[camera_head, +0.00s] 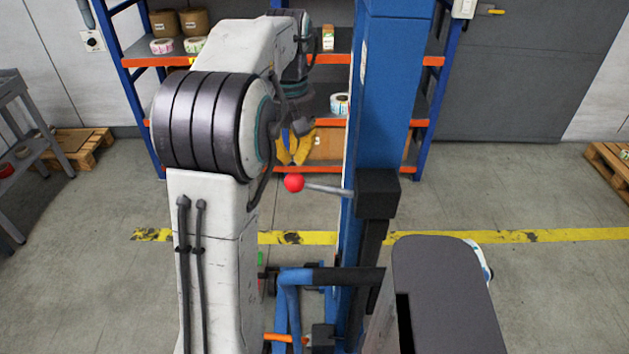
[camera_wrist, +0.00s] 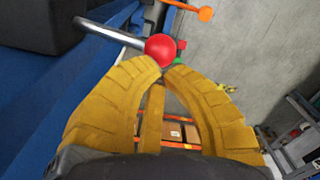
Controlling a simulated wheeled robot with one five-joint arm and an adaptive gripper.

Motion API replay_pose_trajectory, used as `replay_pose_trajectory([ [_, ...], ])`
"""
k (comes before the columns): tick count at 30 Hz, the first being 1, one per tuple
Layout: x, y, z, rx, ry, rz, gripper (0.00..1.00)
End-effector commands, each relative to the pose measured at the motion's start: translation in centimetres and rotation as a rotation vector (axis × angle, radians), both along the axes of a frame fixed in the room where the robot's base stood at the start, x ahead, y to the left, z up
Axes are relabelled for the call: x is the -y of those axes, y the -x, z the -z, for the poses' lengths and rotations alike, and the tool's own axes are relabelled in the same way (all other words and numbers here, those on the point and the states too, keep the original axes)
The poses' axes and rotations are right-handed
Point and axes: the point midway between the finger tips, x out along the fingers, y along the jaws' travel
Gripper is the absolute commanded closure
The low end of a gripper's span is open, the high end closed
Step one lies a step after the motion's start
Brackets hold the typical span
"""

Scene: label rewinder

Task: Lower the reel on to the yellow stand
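A lever with a red ball knob (camera_head: 294,183) sticks out to the left from the blue column (camera_head: 390,90); the red ball (camera_wrist: 160,49) also shows in the wrist view at my fingertips. Nothing is held between the fingers. The edge of a white and blue reel (camera_head: 487,262) shows at the right, mostly hidden. I cannot make out a yellow stand.
An orange-handled lever (camera_head: 278,338) sits low at the column's base, beside a blue frame (camera_head: 292,280). Shelves with orange beams (camera_head: 345,121) hold small reels and boxes at the back. Pallets stand at both sides.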

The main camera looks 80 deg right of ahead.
Motion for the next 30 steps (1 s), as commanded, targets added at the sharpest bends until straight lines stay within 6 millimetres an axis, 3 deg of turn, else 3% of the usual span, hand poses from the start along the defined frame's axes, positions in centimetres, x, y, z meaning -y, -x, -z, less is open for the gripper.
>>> replay_pose_trajectory([
  [17, 0.0, 0.0, 0.0, 0.000, 0.000, 0.000, 1.00],
  [30, 0.0, 0.0, 1.9, 0.000, 0.000, 0.000, 1.00],
])
